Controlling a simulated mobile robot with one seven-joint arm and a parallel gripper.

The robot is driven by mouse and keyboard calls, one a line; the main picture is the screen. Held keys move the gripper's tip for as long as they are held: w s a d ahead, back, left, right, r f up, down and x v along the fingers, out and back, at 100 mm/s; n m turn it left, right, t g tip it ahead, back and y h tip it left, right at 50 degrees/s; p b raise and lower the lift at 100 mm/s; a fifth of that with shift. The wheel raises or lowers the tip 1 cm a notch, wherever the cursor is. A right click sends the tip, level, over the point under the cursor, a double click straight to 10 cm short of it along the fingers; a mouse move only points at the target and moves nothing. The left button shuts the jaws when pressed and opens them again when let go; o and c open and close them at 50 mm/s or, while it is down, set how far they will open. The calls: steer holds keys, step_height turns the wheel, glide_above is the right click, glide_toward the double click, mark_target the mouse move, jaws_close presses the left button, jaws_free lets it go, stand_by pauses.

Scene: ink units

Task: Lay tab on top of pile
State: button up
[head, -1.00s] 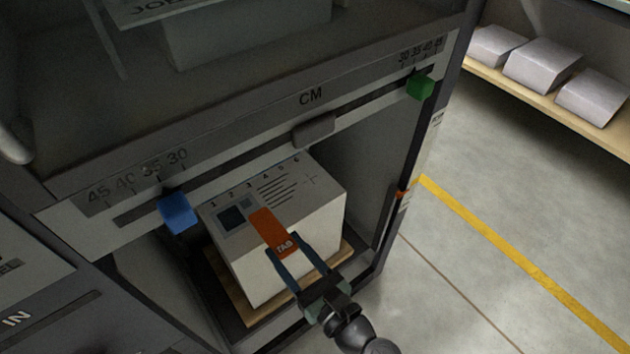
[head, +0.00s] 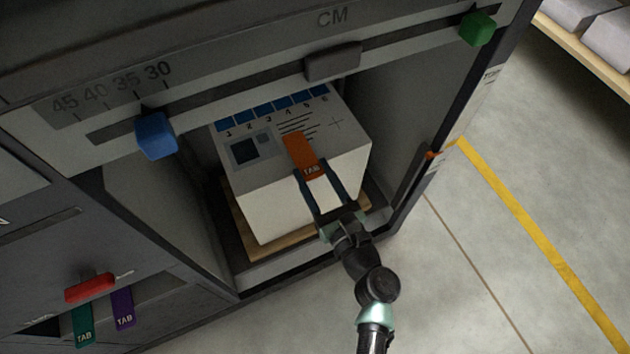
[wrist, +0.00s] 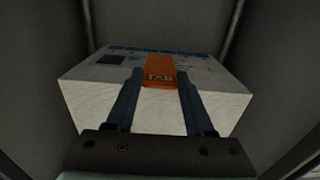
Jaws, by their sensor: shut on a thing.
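The orange tab (head: 301,150), marked TAB, is between the fingertips of my gripper (head: 312,172), which is shut on its near end. The tab's far end reaches over the printed top of the white paper pile (head: 275,205). I cannot tell whether the tab touches the top sheet. In the wrist view the tab (wrist: 158,70) lies over the near top edge of the pile (wrist: 100,100), with my gripper's fingers (wrist: 160,85) on both sides of it. The pile stands on a wooden pallet (head: 245,227) inside the grey machine bay.
A bar with a blue slider (head: 156,136), a grey block (head: 333,61) and a green slider (head: 477,28) crosses above the bay. Bay walls stand left and right. Green (head: 83,325) and purple (head: 123,307) tabs hang by a red handle (head: 90,288) at lower left.

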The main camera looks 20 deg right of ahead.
steer(key=shift+f, duration=0.9)
steer(key=shift+f, duration=0.1)
steer(key=o, duration=1.3)
steer(key=shift+b, duration=0.3)
steer(key=s+p, duration=0.2)
steer(key=s, duration=1)
steer(key=shift+d, duration=0.2)
steer(key=shift+s, duration=0.1)
